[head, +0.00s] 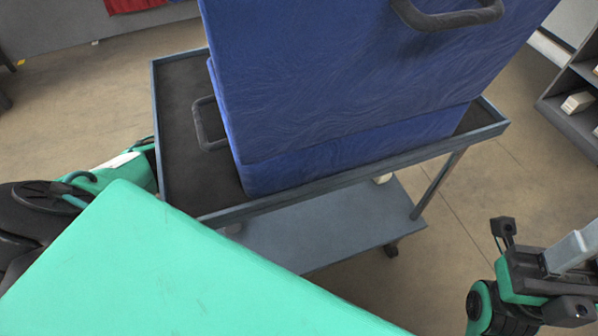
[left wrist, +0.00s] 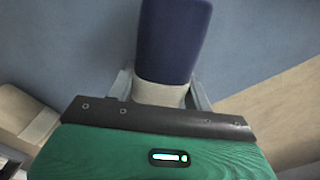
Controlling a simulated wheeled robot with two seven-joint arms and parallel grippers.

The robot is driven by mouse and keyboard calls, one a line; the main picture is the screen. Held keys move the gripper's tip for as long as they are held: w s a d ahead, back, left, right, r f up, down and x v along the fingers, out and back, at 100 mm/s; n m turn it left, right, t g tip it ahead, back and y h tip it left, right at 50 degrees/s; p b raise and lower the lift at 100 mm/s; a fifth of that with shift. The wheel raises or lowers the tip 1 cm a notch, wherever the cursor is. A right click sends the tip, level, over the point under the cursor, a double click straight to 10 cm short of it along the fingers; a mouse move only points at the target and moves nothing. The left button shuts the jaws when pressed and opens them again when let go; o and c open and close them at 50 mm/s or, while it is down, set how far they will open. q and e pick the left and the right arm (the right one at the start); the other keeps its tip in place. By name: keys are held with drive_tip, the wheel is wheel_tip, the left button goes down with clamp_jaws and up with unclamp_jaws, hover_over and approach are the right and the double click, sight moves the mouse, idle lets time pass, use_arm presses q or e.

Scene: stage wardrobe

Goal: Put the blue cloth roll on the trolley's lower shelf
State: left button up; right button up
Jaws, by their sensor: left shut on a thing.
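The blue cloth roll (left wrist: 175,40) shows in the left wrist view, dark blue with a pale band (left wrist: 162,92) at its near end. My left gripper (left wrist: 162,90) is shut on this end, one finger on each side. A blue-grey surface lies behind the roll; I cannot tell whether they touch. In the head view the trolley's lower shelf (head: 320,225) shows in part below the top tray (head: 178,120). My left gripper is hidden there. My right gripper (head: 535,270) is at the lower right, away from the trolley; its jaw opening is unclear.
Large blue cases (head: 340,90) with dark handles are stacked on the top tray and hide much of the trolley. A small cream thing (head: 383,178) shows beneath the tray's front edge. Grey shelving (head: 580,100) stands at the right. Floor between is clear.

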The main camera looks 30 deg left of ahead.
use_arm(q)
drive_tip(key=shift+f, duration=0.55)
drive_tip(key=shift+r, duration=0.15)
drive_tip(key=o, duration=1)
